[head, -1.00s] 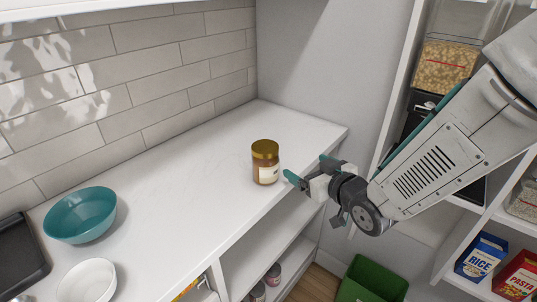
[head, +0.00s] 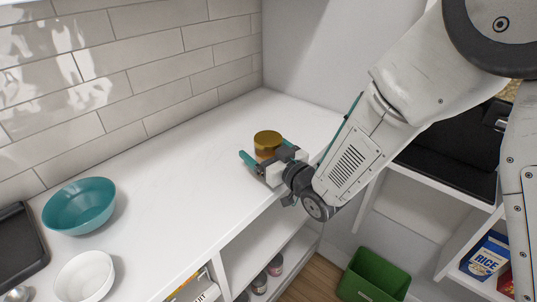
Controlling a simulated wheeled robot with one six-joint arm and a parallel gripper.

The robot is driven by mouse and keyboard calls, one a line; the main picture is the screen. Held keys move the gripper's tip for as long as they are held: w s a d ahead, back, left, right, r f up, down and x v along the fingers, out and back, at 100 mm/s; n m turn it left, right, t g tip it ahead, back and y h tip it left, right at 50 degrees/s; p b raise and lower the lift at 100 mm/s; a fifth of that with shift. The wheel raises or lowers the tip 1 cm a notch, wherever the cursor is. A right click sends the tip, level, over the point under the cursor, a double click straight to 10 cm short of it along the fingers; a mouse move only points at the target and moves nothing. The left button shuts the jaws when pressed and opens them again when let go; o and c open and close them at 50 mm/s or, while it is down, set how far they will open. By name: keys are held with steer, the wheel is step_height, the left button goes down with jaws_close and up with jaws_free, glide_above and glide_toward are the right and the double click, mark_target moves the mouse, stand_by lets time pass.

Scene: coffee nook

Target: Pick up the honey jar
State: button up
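The honey jar (head: 267,138), an amber jar with a gold lid, stands upright on the white counter (head: 180,180) near its front edge. My gripper (head: 266,151) has come in from the right, with its teal fingers on either side of the jar. The fingers are spread and look open, with the left fingertip seeming a little apart from the jar. The gripper hides the jar's lower part and label, and contact on the right side is unclear.
A teal bowl (head: 79,206), a white bowl (head: 85,277) and a dark tray (head: 18,250) are at the counter's left. Jars (head: 275,266) sit on the shelf below. A green bin (head: 373,275) stands on the floor. The counter behind the jar is clear.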

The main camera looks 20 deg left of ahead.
steer(key=c, duration=1.4)
steer(key=shift+o, duration=0.2)
steer(key=shift+r, duration=0.1)
